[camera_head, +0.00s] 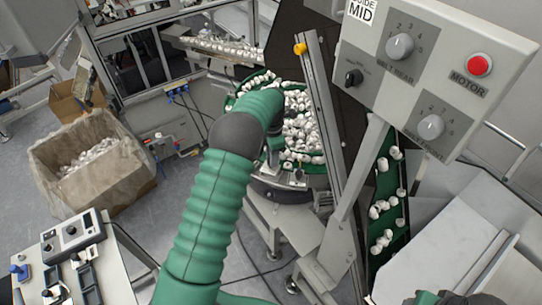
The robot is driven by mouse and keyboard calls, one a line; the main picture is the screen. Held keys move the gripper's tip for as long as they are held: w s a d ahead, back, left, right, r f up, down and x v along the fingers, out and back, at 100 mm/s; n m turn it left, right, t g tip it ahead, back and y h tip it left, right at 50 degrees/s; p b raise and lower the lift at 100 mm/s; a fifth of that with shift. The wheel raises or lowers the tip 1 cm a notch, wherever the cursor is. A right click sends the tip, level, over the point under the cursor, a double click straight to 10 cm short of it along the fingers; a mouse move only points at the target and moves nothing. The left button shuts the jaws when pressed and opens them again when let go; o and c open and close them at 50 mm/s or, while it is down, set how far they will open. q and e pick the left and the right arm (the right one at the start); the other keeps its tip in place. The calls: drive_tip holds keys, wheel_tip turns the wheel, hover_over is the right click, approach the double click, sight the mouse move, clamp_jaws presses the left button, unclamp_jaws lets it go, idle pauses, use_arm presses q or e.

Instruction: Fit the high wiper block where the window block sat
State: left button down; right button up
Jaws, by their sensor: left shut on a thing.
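My left arm reaches up the middle of the camera_head view, and my left gripper (273,166) points down at the near rim of the round feeder bowl (284,189). It is shut on a small part at the rim. The arm and gripper hide most of that part, so I cannot tell which block it is. Small metal fittings (313,182) sit on the rim just right of the gripper. Dark blocks (86,283) lie on the side table at the lower left; I cannot tell their type.
White caps (301,128) fill the bowl. A slanted post (322,110) and a control panel (440,65) with knobs and a red button stand close on the right. A green cap conveyor (388,205) runs below the panel. A carton (92,160) and side table (130,272) are left.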

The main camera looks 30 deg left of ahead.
use_arm(q)
drive_tip(key=shift+w+d+f, duration=0.2)
drive_tip(key=shift+f, duration=0.2)
drive_tip(key=shift+a+f+b, duration=0.35)
drive_tip(key=shift+f, duration=0.35)
drive_tip(key=shift+f, duration=0.1)
drive_tip(key=c, duration=1.1)
unclamp_jaws()
drive_tip(key=shift+d, duration=0.2)
